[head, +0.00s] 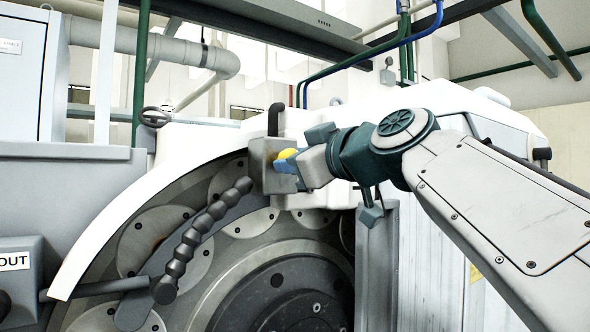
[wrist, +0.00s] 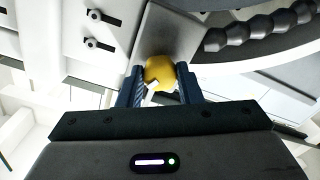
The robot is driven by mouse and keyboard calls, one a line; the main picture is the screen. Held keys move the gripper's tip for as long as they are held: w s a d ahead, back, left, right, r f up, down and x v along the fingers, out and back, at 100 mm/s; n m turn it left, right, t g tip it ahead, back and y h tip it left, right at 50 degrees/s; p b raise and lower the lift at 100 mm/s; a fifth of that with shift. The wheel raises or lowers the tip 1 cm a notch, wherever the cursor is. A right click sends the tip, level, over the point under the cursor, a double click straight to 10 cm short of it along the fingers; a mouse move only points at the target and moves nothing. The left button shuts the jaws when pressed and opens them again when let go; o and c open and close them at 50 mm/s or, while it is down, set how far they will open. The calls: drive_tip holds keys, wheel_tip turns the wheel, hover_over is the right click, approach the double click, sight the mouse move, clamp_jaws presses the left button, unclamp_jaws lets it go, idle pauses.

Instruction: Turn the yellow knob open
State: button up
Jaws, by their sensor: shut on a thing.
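The yellow knob (head: 287,154) sits on a grey metal box (head: 262,165) on the front of the ring grinder. In the head view it is partly hidden by my gripper (head: 285,163). In the wrist view the yellow knob (wrist: 160,72) lies between the two dark blue fingers of my gripper (wrist: 160,84), one finger on each side. The gripper is shut on the knob. The knob's far side is hidden.
A black segmented hose (head: 205,225) curves just left of and below the grey box. The grinder's white curved housing (head: 130,190) surrounds large round metal discs (head: 235,265). Blue and green pipes (head: 350,60) run above the machine.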

drive_tip(key=shift+m, duration=8.9)
drive_tip(key=o, duration=1)
drive_tip(key=shift+s, duration=0.1)
drive_tip(key=b+v, duration=0.3)
drive_tip(key=v, duration=1)
drive_tip(key=shift+s+d+b, duration=0.25)
drive_tip(key=shift+s+b, duration=0.05)
